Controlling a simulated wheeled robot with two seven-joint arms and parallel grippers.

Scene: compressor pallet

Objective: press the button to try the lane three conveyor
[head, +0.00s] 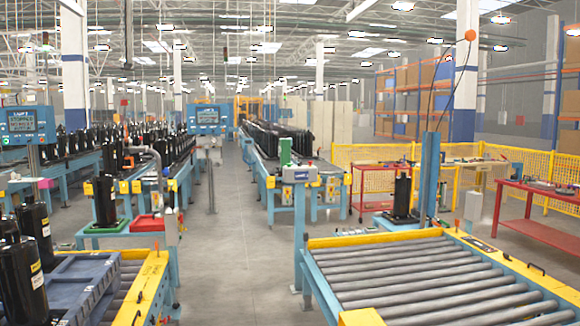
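A roller conveyor (420,283) with yellow side rails fills the right foreground, and its rollers are bare. A control box (299,174) with a green top sits on a blue post at its left. Another grey box (171,229) stands by the left conveyor (145,285). I cannot make out lane numbers, or which box carries the lane three button. Neither of my grippers is in view.
A grey-blue pallet (75,288) and black compressors (35,232) occupy the left foreground. A clear grey aisle (235,250) runs between the conveyors. Red tables (540,230) and yellow fencing (530,165) stand at the right. A screen (207,116) hangs farther back.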

